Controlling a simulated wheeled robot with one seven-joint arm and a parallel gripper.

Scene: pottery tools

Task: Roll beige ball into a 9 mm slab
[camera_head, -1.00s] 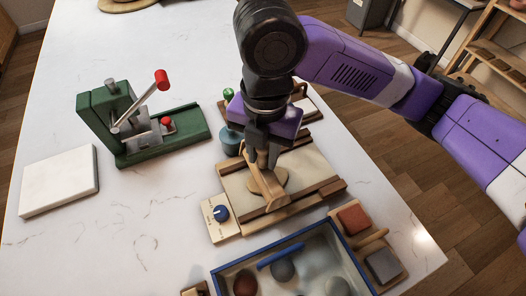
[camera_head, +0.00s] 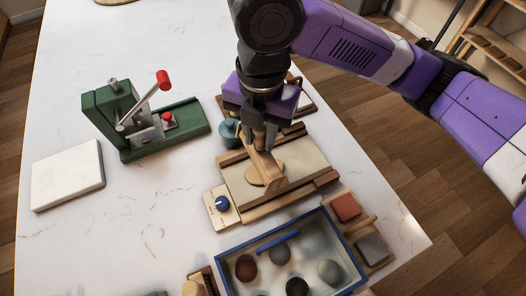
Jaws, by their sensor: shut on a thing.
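The beige clay (camera_head: 255,178) lies flattened into a roundish piece on the pale board (camera_head: 305,158), which has wooden rails along its long sides. A wooden roller tool (camera_head: 266,168) stands over the clay and hides part of it. My gripper (camera_head: 263,138) is shut on the tool's upright handle, above the board. Whether the roller presses on the clay cannot be told. A cream plate with a blue dial (camera_head: 222,203) sits at the board's left end; its setting is too small to read.
A blue-rimmed tray (camera_head: 337,231) with several clay balls and a blue rod stands in front. A green press (camera_head: 150,125) with a red-tipped lever and a white slab (camera_head: 68,175) are at left. Small blocks (camera_head: 346,207) lie at right.

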